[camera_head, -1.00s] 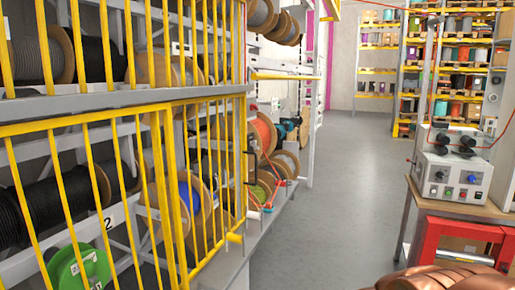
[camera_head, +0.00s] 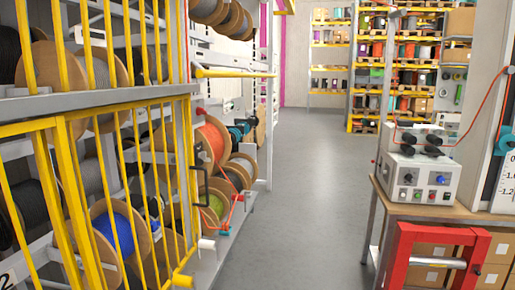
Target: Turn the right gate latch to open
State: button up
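A yellow barred gate (camera_head: 140,190) stands in front of the reel rack on the left. At its right edge is a dark upright handle (camera_head: 207,187). I cannot tell for sure whether this handle is the right gate latch. Below it, a small white piece (camera_head: 207,243) and a yellow bar end (camera_head: 182,281) stick out by the gate's lower right corner. The gate appears closed across the rack. My gripper is not in view.
Cable reels, including one with blue cable (camera_head: 119,235) and one with orange (camera_head: 212,143), sit in the rack. A grey floor aisle (camera_head: 300,180) is clear ahead. A workbench (camera_head: 440,210) with a control box (camera_head: 415,177) and a red frame (camera_head: 400,260) stands at right.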

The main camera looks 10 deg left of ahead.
aim_at(202, 154)
jog(key=z, duration=0.05)
jog(key=i, duration=0.85)
jog(key=u, duration=1)
jog(key=i, duration=0.7)
jog(key=u, duration=0.85)
